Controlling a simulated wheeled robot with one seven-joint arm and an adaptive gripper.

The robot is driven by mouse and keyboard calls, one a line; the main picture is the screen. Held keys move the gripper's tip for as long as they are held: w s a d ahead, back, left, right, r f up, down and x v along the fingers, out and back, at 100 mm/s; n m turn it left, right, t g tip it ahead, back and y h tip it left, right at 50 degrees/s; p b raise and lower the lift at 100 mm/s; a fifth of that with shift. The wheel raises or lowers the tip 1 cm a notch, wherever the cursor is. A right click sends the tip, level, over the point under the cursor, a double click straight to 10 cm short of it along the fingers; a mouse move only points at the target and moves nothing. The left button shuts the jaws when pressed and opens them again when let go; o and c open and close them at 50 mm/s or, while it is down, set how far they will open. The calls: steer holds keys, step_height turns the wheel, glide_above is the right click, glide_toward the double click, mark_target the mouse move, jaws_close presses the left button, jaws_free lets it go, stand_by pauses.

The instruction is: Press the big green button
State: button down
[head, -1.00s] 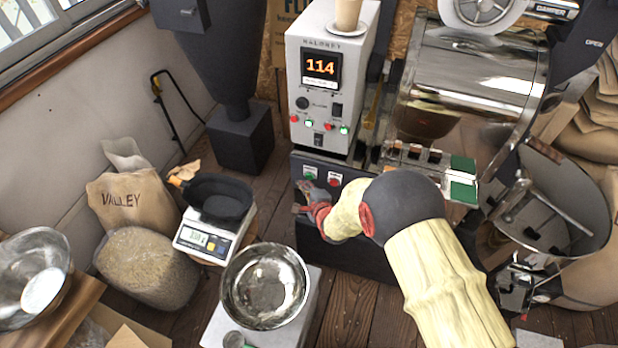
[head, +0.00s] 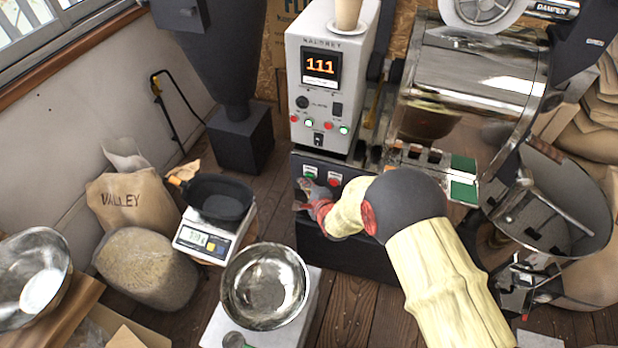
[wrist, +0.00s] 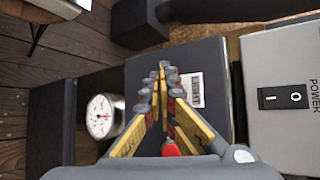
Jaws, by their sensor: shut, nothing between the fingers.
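The big green button (head: 310,172) is on the dark front panel of the machine, below the white control box, in the head view. A red button (head: 335,180) sits just right of it. My gripper (head: 303,190) is close in front of the panel, just below the green button. I cannot tell whether it touches the button. In the wrist view my gripper (wrist: 162,68) is shut and empty, its fingertips together. A red spot (wrist: 171,149) shows between the finger bases there. The green button is not visible in the wrist view.
The white control box (head: 312,75) reads 111 and carries small red and green lights. A black pan on a scale (head: 200,238) and a steel bowl (head: 264,285) stand left of my arm. A round gauge (wrist: 101,115) and a power switch (wrist: 283,97) show in the wrist view.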

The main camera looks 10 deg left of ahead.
steer(key=shift+w, duration=0.4)
stand_by(0.5)
steer(key=shift+s, duration=0.85)
steer(key=s, duration=0.5)
steer(key=shift+a, duration=0.2)
stand_by(1.0)
